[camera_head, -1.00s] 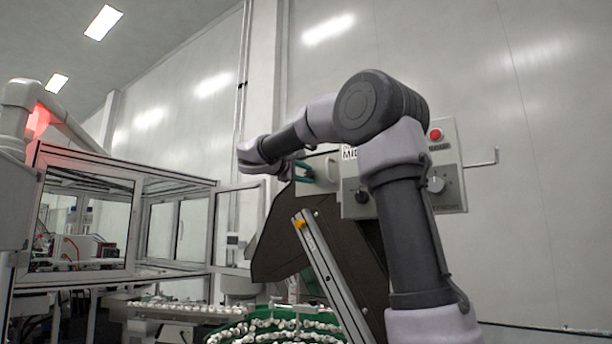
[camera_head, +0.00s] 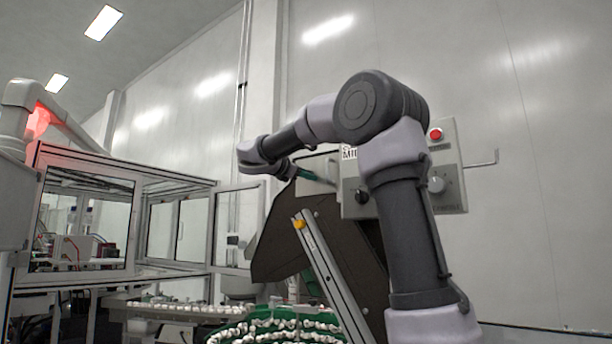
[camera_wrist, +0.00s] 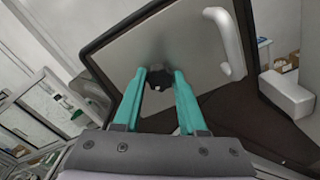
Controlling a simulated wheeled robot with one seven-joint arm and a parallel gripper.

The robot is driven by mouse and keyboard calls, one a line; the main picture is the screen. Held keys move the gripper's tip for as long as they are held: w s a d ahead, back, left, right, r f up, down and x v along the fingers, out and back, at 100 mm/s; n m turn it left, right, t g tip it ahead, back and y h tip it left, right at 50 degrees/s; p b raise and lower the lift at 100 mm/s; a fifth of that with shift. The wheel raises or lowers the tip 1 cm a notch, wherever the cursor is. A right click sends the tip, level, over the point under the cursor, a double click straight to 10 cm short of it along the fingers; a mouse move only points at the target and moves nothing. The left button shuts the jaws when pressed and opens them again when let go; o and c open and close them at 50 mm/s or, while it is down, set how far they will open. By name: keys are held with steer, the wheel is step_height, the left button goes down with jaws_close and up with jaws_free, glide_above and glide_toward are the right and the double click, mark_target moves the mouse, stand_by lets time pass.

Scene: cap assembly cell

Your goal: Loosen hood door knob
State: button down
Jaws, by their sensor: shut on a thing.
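The hood door (camera_wrist: 122,45) is a pale grey panel with a dark edge, tilted in the wrist view. Its knob (camera_wrist: 160,82) is small, black and lobed. My gripper (camera_wrist: 161,75) has teal fingers, one on each side of the knob, and is shut on it. The fingertips hide the sides of the knob. In the camera_head view my gripper (camera_head: 311,176) is small, at the hood's pale door (camera_head: 326,166); the knob cannot be made out there.
A white curved handle (camera_wrist: 228,42) stands out from the door right of the knob. A grey control box (camera_head: 447,182) with a red button is behind my arm. A green bowl of white caps (camera_head: 275,328) is below. A glass-walled machine (camera_head: 85,225) stands at left.

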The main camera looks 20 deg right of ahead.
steer(key=shift+f+n, duration=0.1)
steer(key=shift+n, duration=0.7)
steer(key=shift+c, duration=2.3)
jaws_free()
steer(key=shift+a, duration=0.1)
steer(key=v, duration=1)
steer(key=shift+s+a, duration=0.25)
steer(key=shift+a, duration=0.05)
steer(key=shift+d, duration=0.1)
